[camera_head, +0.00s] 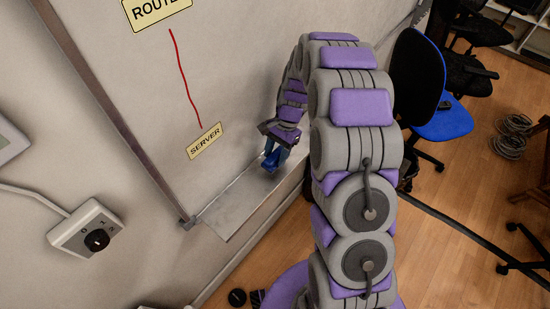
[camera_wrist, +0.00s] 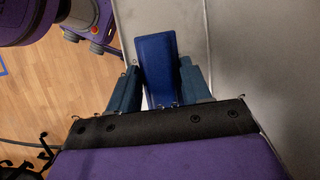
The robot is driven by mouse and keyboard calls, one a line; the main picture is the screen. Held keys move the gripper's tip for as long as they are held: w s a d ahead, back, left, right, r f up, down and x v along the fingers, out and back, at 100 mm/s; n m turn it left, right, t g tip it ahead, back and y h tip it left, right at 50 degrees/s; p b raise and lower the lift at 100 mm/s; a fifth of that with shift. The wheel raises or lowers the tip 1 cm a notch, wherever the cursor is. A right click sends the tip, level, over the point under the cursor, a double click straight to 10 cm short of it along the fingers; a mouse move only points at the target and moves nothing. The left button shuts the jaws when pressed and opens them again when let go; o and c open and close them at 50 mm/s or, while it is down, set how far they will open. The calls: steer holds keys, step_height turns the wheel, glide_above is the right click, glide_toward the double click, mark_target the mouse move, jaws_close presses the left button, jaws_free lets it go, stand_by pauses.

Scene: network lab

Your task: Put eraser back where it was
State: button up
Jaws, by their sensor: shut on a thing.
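The eraser (camera_wrist: 157,62) is a blue block between the two fingers of my gripper (camera_wrist: 160,82) in the wrist view. The fingers are shut on its sides. In the head view my gripper (camera_head: 272,160) is low by the whiteboard, over the far part of the grey metal tray (camera_head: 228,205) at the board's foot. The blue eraser shows small there (camera_head: 270,163). I cannot tell whether it touches the tray. The tray's near end is bare.
The whiteboard (camera_head: 230,70) carries a "ROUTER" label (camera_head: 160,8), a red line and a "SERVER" label (camera_head: 205,141). A wall socket (camera_head: 88,228) with a black plug is at the left. A blue chair (camera_head: 440,118) stands on the wooden floor at the right.

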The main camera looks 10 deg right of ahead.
mark_target(274, 158)
steer(key=shift+w+a, duration=0.3)
steer(key=shift+w, duration=0.2)
steer(key=f, duration=0.1)
steer(key=f+b, duration=0.1)
steer(key=f, duration=0.1)
steer(key=shift+d+f, duration=0.25)
steer(key=shift+f, duration=0.1)
steer(key=shift+c, duration=0.4)
steer(key=o, duration=1)
steer(key=shift+a, duration=0.1)
steer(key=shift+r, duration=0.1)
